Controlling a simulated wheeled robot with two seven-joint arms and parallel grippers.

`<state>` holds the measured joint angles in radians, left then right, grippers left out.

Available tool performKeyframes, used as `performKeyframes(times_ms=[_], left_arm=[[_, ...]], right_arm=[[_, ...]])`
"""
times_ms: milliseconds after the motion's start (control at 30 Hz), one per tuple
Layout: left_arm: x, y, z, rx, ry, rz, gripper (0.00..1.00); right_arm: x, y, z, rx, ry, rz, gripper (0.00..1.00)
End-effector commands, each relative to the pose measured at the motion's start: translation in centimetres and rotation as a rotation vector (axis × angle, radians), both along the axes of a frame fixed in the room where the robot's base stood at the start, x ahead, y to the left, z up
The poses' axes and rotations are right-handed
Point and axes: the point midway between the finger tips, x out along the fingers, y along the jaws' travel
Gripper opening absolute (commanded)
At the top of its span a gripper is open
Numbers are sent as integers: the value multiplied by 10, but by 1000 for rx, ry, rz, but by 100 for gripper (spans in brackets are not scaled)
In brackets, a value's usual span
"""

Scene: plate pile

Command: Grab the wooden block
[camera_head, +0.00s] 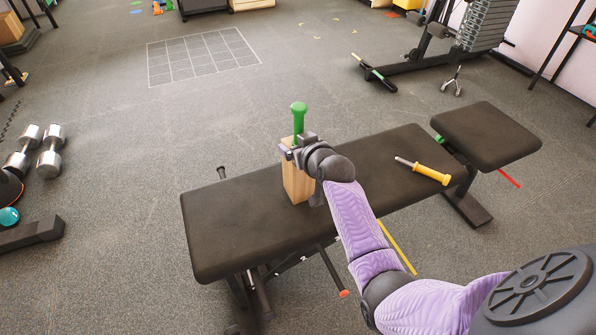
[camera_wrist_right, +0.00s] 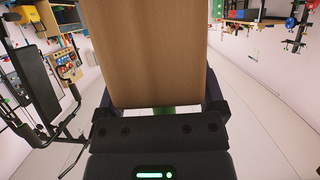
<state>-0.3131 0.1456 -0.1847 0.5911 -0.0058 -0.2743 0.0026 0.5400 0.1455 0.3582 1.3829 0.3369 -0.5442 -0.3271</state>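The wooden block (camera_head: 297,183) is a tall, light brown piece standing upright on the black bench (camera_head: 222,225). A green peg-like thing with a round head (camera_head: 299,115) rises at the block's top. My right gripper (camera_head: 290,152) is at the upper part of the block, covering some of its right side. In the right wrist view the block (camera_wrist_right: 158,50) fills the space between the two fingers, with no clear gap on either side, so the gripper looks shut on it. Some green (camera_wrist_right: 165,110) shows past the block's end. My left gripper is not in view.
A yellow-handled screwdriver (camera_head: 430,173) lies on the bench to the right of the block. The bench's separate seat pad (camera_head: 487,136) is further right. Dumbbells (camera_head: 50,152) stand on the floor at the left. The floor behind the bench is mostly clear.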

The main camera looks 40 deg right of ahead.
Motion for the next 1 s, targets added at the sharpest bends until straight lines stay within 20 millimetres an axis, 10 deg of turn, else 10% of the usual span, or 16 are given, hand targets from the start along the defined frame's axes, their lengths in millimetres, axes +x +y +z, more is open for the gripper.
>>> performKeyframes(times_ms=[367, 767, 1000], left_arm=[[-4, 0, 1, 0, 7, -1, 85], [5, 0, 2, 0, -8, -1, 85], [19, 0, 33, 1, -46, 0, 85]], right_arm=[[0, 0, -1, 0, 1, 0, 0], [0, 0, 5, 0, -3, 0, 0], [0, -1, 57, -1, -11, 0, 0]])
